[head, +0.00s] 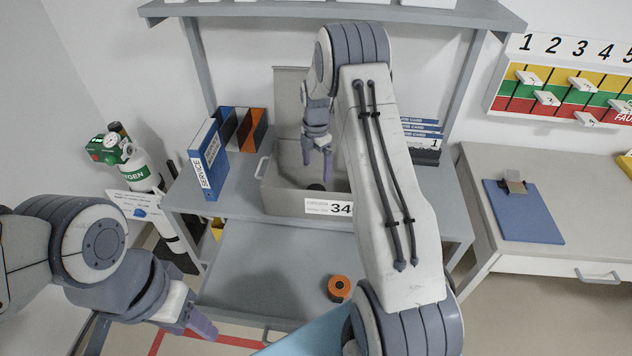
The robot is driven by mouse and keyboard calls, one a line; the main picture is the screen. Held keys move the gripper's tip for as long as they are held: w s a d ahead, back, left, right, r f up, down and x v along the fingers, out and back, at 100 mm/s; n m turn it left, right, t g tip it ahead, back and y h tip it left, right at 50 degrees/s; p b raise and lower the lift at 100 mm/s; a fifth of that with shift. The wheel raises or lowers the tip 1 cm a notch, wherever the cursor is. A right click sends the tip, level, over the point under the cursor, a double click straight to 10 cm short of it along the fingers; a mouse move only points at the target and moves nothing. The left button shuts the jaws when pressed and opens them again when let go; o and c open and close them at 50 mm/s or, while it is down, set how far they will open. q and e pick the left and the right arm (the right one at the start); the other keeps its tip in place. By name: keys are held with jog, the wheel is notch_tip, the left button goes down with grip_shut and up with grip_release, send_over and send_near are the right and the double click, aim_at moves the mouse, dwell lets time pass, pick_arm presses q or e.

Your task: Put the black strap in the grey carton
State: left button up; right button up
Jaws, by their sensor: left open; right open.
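The grey carton (283,203), with a label reading 34, stands open on the upper shelf of the rack. A small dark thing (316,187) shows inside it, low behind the front wall; it looks like the black strap, but only part of it is visible. My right gripper (317,160) points down into the carton from above, open, with its fingers above the dark thing and apart from it. My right arm hides the carton's right side. My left gripper (198,327) is open and empty at the lower left, away from the carton.
An orange-and-black roll (339,288) lies on the lower shelf (262,285), which is otherwise mostly clear. Binders (208,160) stand left of the carton and blue cards (422,140) right. A green-and-white oxygen cylinder (139,170) stands left. A blue clipboard (523,212) lies on the right desk.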

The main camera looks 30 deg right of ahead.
jog(key=s+a+r+m, duration=0.2)
jog(key=s+a+r, duration=0.15)
jog(key=a, duration=0.35)
jog(key=s+a+r+m, duration=0.1)
jog(key=s+a+r, duration=0.1)
jog(key=a+r, duration=0.4)
jog(key=s+a+r+m, duration=0.2)
jog(key=s+a+r, duration=0.1)
jog(key=a, duration=0.5)
jog(key=s+a+r+m, duration=0.1)
jog(key=s+a+m, duration=0.1)
jog(key=s, duration=0.6)
jog(key=s+a+r+m, duration=0.1)
jog(key=s+a+m, duration=0.2)
jog(key=s, duration=0.6)
jog(key=s+a+m+y, duration=0.1)
jog(key=s+a+m, duration=0.1)
jog(key=s, duration=0.6)
jog(key=shift+s+a+r+m, duration=0.4)
jog(key=shift+a, duration=0.35)
